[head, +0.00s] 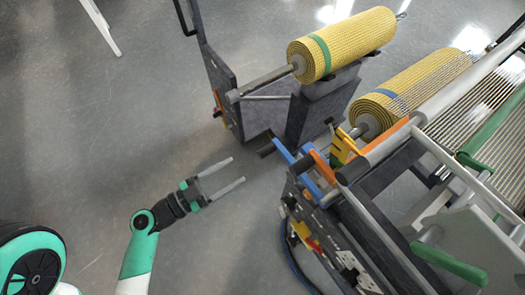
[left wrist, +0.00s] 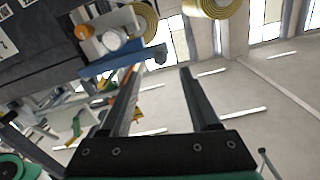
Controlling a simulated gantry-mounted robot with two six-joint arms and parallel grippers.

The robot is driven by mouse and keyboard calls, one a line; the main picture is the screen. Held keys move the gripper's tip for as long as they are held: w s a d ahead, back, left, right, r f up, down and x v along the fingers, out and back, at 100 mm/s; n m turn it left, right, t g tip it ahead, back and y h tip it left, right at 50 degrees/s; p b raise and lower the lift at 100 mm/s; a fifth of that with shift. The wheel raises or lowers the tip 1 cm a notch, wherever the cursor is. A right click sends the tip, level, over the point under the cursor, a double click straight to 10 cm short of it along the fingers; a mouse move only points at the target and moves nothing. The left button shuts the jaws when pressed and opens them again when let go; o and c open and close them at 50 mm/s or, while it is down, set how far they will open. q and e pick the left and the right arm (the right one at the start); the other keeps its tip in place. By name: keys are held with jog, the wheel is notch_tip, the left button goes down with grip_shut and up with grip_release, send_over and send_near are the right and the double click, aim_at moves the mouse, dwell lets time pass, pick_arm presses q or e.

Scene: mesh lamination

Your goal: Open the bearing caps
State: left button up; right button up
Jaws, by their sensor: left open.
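My left gripper (head: 238,170) is open and empty over the grey floor, left of the laminating machine. Its two parallel fingers point right, towards the machine, and are apart from it; the open fingers also show in the left wrist view (left wrist: 160,72). At the machine's near end are a blue lever-like part (head: 284,152), an orange part (head: 322,166) and a yellow bracket (head: 342,147) by the roll shaft. I cannot tell which of these are the bearing caps. A blue bar (left wrist: 120,57) shows beyond the fingers in the left wrist view. My right gripper is out of view.
A yellow mesh roll (head: 350,42) with a green band rests on a grey cart (head: 222,80). A second yellow roll (head: 415,88) with a blue band lies in the machine. The floor (head: 110,130) left of the cart is clear.

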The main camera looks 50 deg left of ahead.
aim_at(259, 155)
pick_arm(q)
jog(key=w, duration=0.6)
jog(key=w+p, duration=0.1)
jog(key=w, duration=0.3)
jog(key=shift+w+d+r, duration=0.1)
jog(key=shift+d+r, duration=0.1)
jog(key=shift+d, duration=0.1)
jog(key=shift+w+f, duration=0.1)
jog(key=shift+w, duration=0.25)
grip_shut()
dwell(0.5)
